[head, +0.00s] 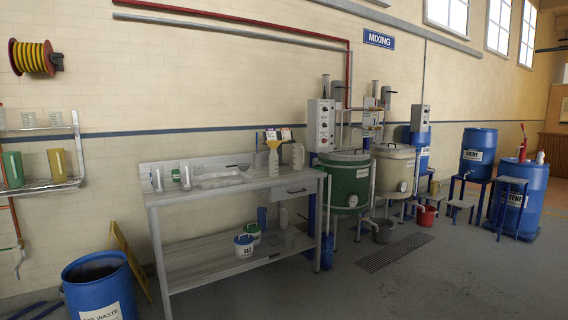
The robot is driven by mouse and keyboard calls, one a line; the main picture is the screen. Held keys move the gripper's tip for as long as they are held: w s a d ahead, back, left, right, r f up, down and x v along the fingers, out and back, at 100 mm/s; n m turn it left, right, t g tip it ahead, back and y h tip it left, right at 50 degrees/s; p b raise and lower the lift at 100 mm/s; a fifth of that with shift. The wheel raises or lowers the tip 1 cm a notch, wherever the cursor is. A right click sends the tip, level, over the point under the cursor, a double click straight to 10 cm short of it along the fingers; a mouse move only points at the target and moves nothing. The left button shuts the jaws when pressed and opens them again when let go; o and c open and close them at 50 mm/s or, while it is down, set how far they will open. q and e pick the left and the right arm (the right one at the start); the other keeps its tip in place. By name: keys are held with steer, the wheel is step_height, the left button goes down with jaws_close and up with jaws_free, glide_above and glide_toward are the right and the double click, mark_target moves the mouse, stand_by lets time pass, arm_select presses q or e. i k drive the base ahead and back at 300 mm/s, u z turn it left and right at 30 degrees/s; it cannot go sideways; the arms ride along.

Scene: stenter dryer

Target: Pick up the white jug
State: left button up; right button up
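A pale jug-like container (297,155) stands upright at the back right of the grey workbench (230,184), and it looks like the white jug. It is small in the head view, so its handle is not clear. Small white upright items (157,179) stand near the left end of the bench. Neither of my grippers shows in the head view.
A blue waste drum (97,290) and a leaning yellow board (131,260) stand left of the bench. The floor in front is clear.

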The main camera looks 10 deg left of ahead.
mark_target(297, 148)
steer(key=z, duration=0.15)
steer(key=i, duration=4.05)
steer(key=u, duration=0.15)
